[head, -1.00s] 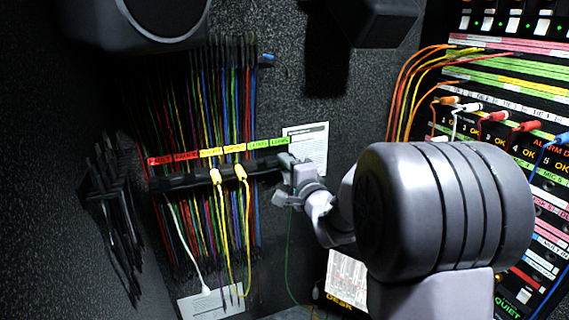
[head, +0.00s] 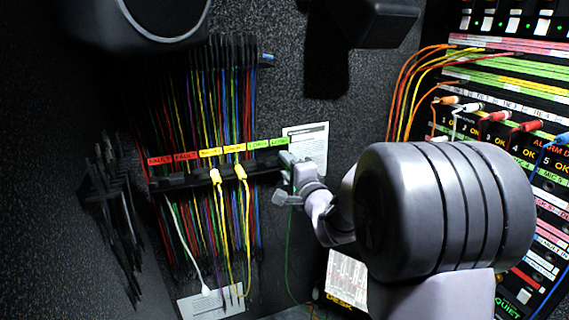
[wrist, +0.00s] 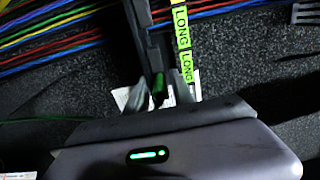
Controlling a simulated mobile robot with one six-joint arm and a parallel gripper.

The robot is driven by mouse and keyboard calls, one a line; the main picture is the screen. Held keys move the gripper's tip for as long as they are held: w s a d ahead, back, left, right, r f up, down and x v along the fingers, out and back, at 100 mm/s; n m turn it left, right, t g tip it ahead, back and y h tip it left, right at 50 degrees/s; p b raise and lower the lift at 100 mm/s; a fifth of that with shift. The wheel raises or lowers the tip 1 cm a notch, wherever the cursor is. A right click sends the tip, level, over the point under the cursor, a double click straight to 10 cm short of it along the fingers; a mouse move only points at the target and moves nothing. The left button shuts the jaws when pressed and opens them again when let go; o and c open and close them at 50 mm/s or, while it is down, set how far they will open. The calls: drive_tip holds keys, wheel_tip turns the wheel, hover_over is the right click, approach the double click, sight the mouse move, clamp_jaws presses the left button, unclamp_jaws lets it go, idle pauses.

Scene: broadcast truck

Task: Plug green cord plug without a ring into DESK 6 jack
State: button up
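A green plug (wrist: 158,88) hangs at the dark cord rack (wrist: 146,35) under the green LONG labels in the wrist view. My gripper (wrist: 160,92) has its fingertips on either side of this plug; whether they press on it is unclear. Whether the plug has a ring is too small to tell. In the head view my gripper (head: 285,178) is at the right end of the rack (head: 200,178), and a thin green cord (head: 288,245) hangs below it. An orange DESK sign (head: 340,300) shows low down, partly behind my arm. I cannot make out the DESK 6 jack.
Two yellow plugs (head: 240,172) hang on the rack left of my gripper. At right, a jack panel (head: 510,150) holds orange, white, red and blue plugs with cords. A printed sheet (head: 315,145) is on the wall behind my gripper.

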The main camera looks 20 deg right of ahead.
drive_tip(key=o, duration=1)
drive_tip(key=shift+r, duration=0.25)
drive_tip(key=shift+f, duration=0.1)
drive_tip(key=s+b, duration=0.3)
drive_tip(key=s, duration=1.4)
drive_tip(key=shift+s, duration=0.2)
drive_tip(key=shift+f, duration=0.1)
